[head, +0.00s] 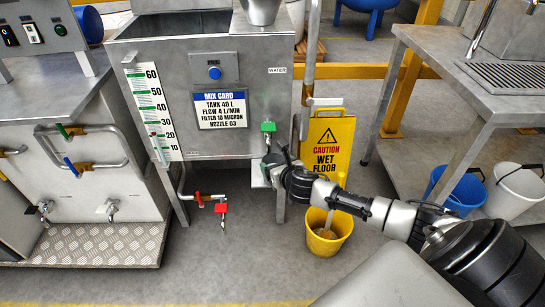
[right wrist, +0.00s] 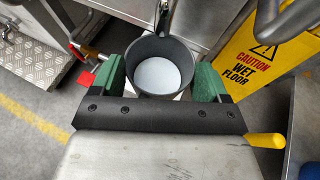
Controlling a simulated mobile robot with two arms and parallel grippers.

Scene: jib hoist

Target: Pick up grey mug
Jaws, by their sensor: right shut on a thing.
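The grey mug (right wrist: 157,48) is between the green finger pads of my right gripper (right wrist: 161,76), which is shut on it. The mug's mouth faces the wrist camera, and a pale, whitish round area shows inside it. A grey metal spout or pipe (right wrist: 163,18) reaches over the mug's far rim. In the head view my right gripper (head: 271,163) is at the tank's front right, just below the green-handled tap (head: 268,127). The mug is mostly hidden there by the gripper. My left gripper is not in view.
The metal tank (head: 205,70) with a mix card stands behind the gripper. A red-handled tap (head: 220,208) is lower left. A yellow wet floor sign (head: 331,140) and a yellow bucket (head: 325,241) stand close on the right. A metal table (head: 430,65) is further right.

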